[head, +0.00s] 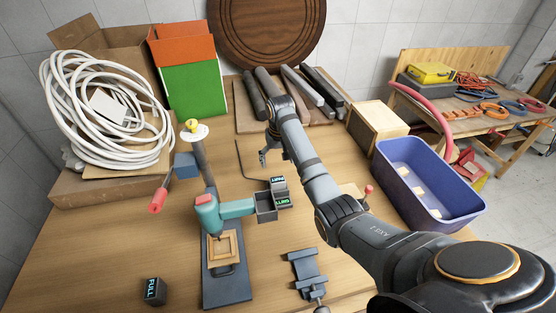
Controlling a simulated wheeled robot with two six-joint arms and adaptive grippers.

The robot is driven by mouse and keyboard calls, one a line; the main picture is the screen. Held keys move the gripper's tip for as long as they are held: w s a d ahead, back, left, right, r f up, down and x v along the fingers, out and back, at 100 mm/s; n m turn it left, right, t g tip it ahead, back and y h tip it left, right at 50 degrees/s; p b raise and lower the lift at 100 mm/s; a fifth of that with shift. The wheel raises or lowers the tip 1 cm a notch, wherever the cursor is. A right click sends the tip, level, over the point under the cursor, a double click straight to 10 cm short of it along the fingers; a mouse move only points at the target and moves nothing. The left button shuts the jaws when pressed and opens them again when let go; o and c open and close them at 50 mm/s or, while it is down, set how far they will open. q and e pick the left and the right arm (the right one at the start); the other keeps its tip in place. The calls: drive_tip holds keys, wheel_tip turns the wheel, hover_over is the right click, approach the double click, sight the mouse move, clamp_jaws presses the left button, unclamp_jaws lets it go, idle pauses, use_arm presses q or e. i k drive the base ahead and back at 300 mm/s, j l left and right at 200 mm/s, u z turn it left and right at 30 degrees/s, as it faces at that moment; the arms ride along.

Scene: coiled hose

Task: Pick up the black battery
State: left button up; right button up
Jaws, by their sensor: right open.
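A small black block (154,291) with pale blue lettering that looks like "FULL" lies at the table's front left. Two more small dark blocks sit close together near the middle: one (278,185) with pale lettering and one (282,200) with green lettering. I cannot tell for certain which is the battery. My right gripper (270,157) is open and empty, above the table behind the two middle blocks and apart from them. My left gripper is not in view.
A vise (306,270) is at the front. A coiled white hose (95,150) lies back left. A blue bin (425,190) stands right. Dark bars lie at the back.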

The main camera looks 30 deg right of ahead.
sight(155, 290)
drive_tip(key=k, duration=1.5)
